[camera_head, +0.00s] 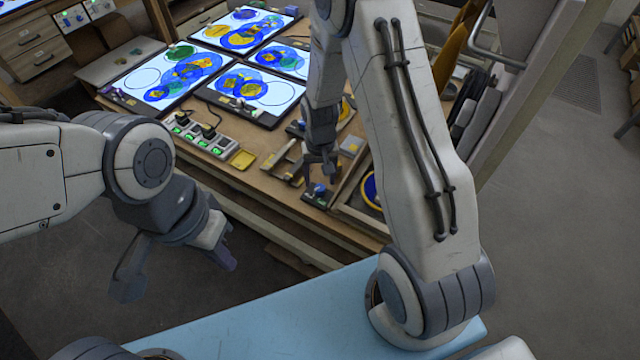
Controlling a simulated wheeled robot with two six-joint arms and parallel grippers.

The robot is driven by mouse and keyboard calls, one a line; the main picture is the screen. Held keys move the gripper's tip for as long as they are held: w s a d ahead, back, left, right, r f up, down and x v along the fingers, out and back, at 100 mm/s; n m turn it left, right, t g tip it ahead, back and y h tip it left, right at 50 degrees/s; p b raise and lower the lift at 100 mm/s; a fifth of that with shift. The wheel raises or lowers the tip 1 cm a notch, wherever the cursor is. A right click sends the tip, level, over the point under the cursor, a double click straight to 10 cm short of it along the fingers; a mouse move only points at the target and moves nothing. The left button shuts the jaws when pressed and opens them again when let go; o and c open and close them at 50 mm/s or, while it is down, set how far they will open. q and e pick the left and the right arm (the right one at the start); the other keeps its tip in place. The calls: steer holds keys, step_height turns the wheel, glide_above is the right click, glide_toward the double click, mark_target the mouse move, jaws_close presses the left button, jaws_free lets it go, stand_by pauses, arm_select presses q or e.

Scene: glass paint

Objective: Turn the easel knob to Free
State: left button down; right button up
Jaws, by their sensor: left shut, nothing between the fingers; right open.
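A small blue knob (319,189) sits on a dark plate near the front edge of the wooden workbench; I take it for the easel knob. Its setting and any label are too small to read. My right gripper (321,172) reaches down from above and is open, its fingers just over the knob and close around it. I cannot tell whether they touch it. My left gripper (226,258) is shut and empty, hanging low in front of the bench, away from the knob.
Several lit panels with coloured circles (165,75) lie on the bench's back left. A switch strip (200,135) and a yellow pad (242,159) lie nearer. A wooden tray (362,206) is right of the knob. A light blue surface (240,322) is in front.

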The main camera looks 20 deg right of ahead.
mark_target(318, 189)
step_height(318, 189, up, 7)
steer(key=b, duration=0.1)
steer(key=shift+r, duration=0.2)
stand_by(0.4)
steer(key=s+a+r+n, duration=0.5)
steer(key=s+a+r, duration=0.3)
steer(key=s+a, duration=0.3)
steer(key=s+a+r+n, duration=0.1)
steer(key=s+n, duration=0.1)
steer(key=s, duration=0.4)
steer(key=s+a+r+n+y+b, duration=0.1)
steer(key=s+a+r+n, duration=0.1)
steer(key=s, duration=0.4)
steer(key=shift+s+r+n, duration=0.3)
steer(key=shift+s+n, duration=0.05)
steer(key=shift+n, duration=0.25)
